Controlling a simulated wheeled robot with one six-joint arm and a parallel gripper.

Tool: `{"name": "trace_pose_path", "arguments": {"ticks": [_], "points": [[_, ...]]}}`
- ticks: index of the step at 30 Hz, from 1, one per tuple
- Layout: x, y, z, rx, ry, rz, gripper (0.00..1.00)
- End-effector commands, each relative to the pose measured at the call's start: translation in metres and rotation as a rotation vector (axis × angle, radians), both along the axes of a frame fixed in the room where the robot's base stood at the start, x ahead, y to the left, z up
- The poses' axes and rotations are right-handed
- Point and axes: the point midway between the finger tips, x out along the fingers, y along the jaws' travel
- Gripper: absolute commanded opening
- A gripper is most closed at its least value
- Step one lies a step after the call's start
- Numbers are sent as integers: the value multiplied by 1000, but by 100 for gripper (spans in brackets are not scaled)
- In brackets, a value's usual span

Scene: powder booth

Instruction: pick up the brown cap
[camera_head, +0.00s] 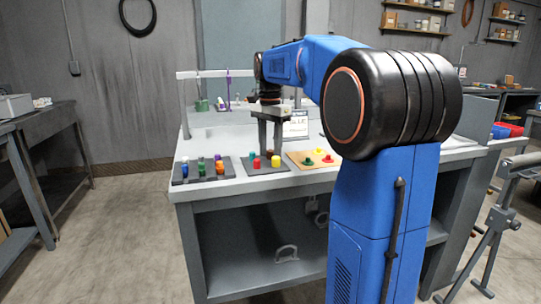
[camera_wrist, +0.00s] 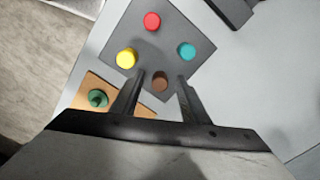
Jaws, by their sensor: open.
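The brown cap (camera_wrist: 160,82) sits on the dark grey mat (camera_wrist: 147,20) together with a red cap (camera_wrist: 152,21), a yellow cap (camera_wrist: 126,58) and a teal cap (camera_wrist: 186,51). In the wrist view it appears between the fingertips of my open gripper (camera_wrist: 161,77), with space on both sides. The fingers point down at this mat in the head view (camera_head: 270,148). The brown cap is mostly hidden by the fingers there. I cannot tell how far the tips are above the mat.
A wooden board (camera_head: 294,157) with yellow, green and red caps lies to the right. Another dark mat (camera_head: 178,178) with several coloured caps lies to the left. A small white sign (camera_head: 295,125) stands behind. A grey panel and purple hook are at the back.

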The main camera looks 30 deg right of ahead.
Motion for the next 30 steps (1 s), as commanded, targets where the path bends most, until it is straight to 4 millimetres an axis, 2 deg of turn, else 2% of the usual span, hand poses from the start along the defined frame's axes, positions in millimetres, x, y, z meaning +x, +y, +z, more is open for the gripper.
{"name": "trace_pose_path", "arguments": {"ticks": [2,7,19,23,30], "points": [[0,0,0,0,0,0,41],[0,0,0,0,0,0,0],[1,0,6,-1,-1,0,0],[1,0,24,-1,-3,0,0],[1,0,68,-1,-3,0,0]]}}
